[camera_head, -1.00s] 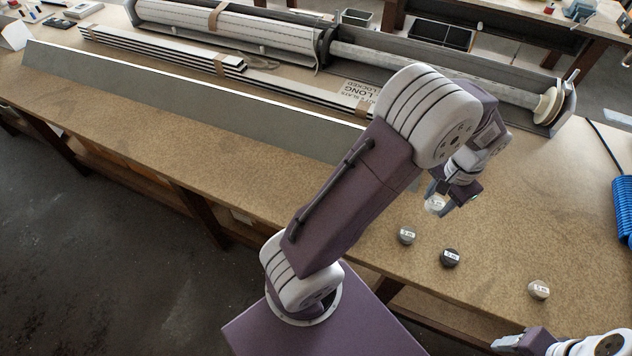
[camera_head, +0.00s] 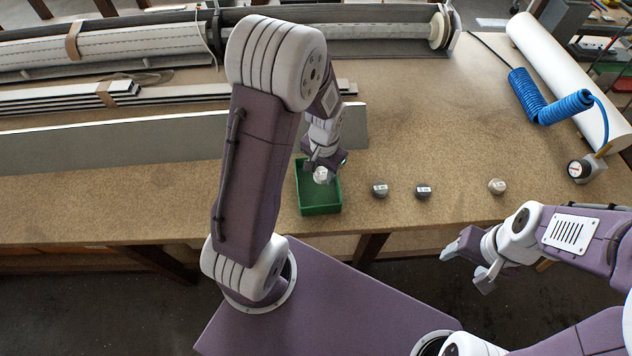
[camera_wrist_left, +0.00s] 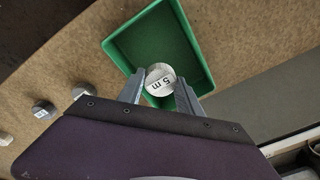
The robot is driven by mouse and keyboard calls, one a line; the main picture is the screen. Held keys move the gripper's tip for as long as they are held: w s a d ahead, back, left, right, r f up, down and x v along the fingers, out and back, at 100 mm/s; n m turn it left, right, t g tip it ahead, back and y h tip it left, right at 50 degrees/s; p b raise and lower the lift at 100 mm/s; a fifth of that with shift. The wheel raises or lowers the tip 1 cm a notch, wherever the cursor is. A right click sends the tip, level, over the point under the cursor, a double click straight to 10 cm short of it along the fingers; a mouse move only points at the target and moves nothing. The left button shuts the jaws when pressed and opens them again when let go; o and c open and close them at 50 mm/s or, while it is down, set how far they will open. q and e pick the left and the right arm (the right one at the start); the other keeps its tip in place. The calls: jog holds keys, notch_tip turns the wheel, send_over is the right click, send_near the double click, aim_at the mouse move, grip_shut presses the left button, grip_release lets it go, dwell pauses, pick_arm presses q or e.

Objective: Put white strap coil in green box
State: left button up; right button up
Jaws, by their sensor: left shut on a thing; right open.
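The white strap coil (camera_head: 321,174), labelled "5 m", is held between the fingers of my left gripper (camera_head: 322,166). In the left wrist view the coil (camera_wrist_left: 160,79) sits between the two fingertips, with the green box (camera_wrist_left: 122,43) behind and around it. In the head view the green box (camera_head: 321,211) stands on the bench near its front edge, and the coil is over its opening. I cannot tell how high the coil is above the box floor. My right gripper (camera_head: 463,268) is open and empty, in front of the bench edge.
A grey coil (camera_head: 380,189), a dark coil (camera_head: 423,191) and a beige coil (camera_head: 497,186) lie right of the box. A long grey profile (camera_head: 130,140) lies behind and left. A blue hose (camera_head: 550,103) and white roll (camera_head: 570,80) are at the right.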

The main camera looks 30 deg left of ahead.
aim_at(317, 180)
pick_arm(q)
jog(key=shift+s+a+f, duration=0.4)
jog(key=shift+s+f, duration=0.1)
jog(key=shift+s, duration=0.1)
notch_tip(317, 180, down, 4)
jog(key=shift+r, duration=0.1)
jog(key=shift+w, duration=0.1)
jog(key=shift+f+b, duration=0.25)
jog(key=shift+b, duration=0.1)
jog(key=o, duration=1.4)
